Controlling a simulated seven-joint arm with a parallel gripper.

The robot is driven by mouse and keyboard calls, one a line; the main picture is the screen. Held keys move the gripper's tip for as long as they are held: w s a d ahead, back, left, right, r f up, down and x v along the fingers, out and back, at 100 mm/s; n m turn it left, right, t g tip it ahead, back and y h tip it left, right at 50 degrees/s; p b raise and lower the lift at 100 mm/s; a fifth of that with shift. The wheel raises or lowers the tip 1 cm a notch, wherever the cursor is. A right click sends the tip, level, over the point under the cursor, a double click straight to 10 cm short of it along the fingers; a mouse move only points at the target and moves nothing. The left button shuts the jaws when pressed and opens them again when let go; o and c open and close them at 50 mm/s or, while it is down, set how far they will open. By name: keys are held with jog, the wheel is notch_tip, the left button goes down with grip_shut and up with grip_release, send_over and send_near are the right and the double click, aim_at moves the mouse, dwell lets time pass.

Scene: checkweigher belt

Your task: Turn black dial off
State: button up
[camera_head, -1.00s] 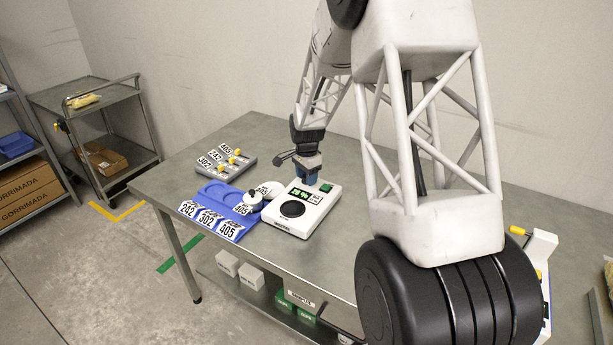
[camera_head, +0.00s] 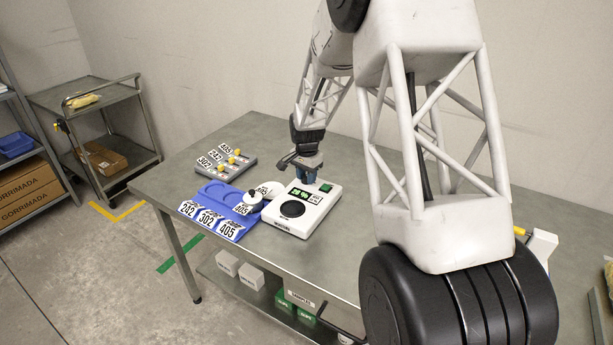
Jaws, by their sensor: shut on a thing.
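A white boxy unit (camera_head: 318,213) stands on the steel table, with a black round disc (camera_head: 292,209) on its top, a small display (camera_head: 300,193) showing green and a green button (camera_head: 325,188). I cannot tell whether this disc is the black dial. My gripper (camera_head: 308,177) points down at the back left edge of the unit, behind the disc and apart from it. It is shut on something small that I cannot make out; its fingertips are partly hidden.
A blue tray (camera_head: 212,186) with round recesses and number labels lies left of the unit. A grey panel (camera_head: 210,168) with yellow switches lies behind it. My big arm covers the table's right side. The table's front left is clear.

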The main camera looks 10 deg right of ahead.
jog(key=n, duration=1.1)
jog(key=shift+n, duration=1.9)
jog(key=o, duration=0.9)
notch_tip(320, 180, up, 7)
jog(key=shift+f, duration=0.1)
jog(key=shift+r, duration=0.5)
